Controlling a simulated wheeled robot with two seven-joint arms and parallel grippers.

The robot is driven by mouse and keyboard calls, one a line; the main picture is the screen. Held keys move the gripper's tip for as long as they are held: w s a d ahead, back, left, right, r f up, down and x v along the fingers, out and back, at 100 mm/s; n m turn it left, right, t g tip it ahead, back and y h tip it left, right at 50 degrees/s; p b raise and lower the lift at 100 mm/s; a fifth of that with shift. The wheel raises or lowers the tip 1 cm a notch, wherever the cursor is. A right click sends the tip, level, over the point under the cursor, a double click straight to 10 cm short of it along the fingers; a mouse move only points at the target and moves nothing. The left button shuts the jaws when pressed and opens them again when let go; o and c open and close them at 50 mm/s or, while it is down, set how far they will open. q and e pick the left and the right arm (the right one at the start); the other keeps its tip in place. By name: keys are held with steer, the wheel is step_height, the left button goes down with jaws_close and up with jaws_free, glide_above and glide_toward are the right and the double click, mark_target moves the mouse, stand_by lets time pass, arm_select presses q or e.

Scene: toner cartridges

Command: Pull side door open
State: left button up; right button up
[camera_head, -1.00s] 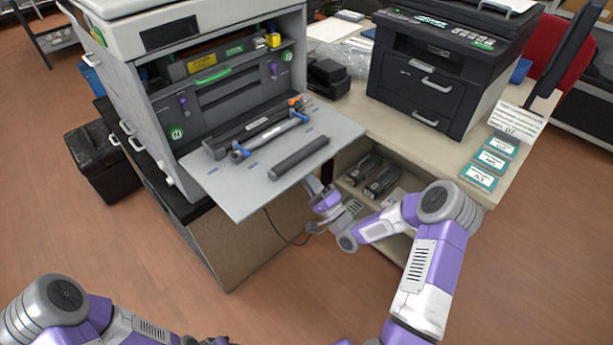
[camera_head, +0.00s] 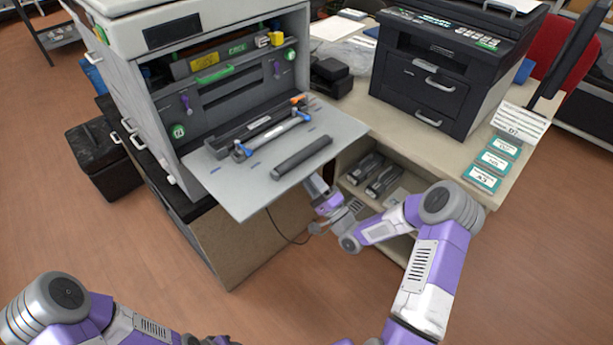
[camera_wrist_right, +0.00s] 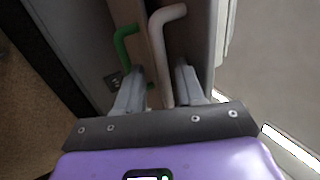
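The large printer (camera_head: 222,22) stands on a dark base at the left, its front flap (camera_head: 232,196) lowered. My right gripper (camera_head: 314,184) is beside the flap's right edge, partly hidden in the head view. In the right wrist view a pale bent handle (camera_wrist_right: 161,62) on a grey panel (camera_wrist_right: 198,32) runs between the fingers of my right gripper (camera_wrist_right: 160,84). The fingers look apart, with the handle in the gap. A green handle (camera_wrist_right: 122,44) lies by the left finger. I cannot tell which panel is the side door. My left arm shows at the bottom left; its gripper is outside the picture.
A second, black printer (camera_head: 425,100) stands on the desk (camera_head: 390,137) at the right. The shelf below holds dark cartridges (camera_head: 383,180). A cable hangs below the flap.

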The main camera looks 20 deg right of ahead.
steer(key=p+v, duration=0.1)
steer(key=v, duration=0.6)
steer(key=shift+a, duration=0.1)
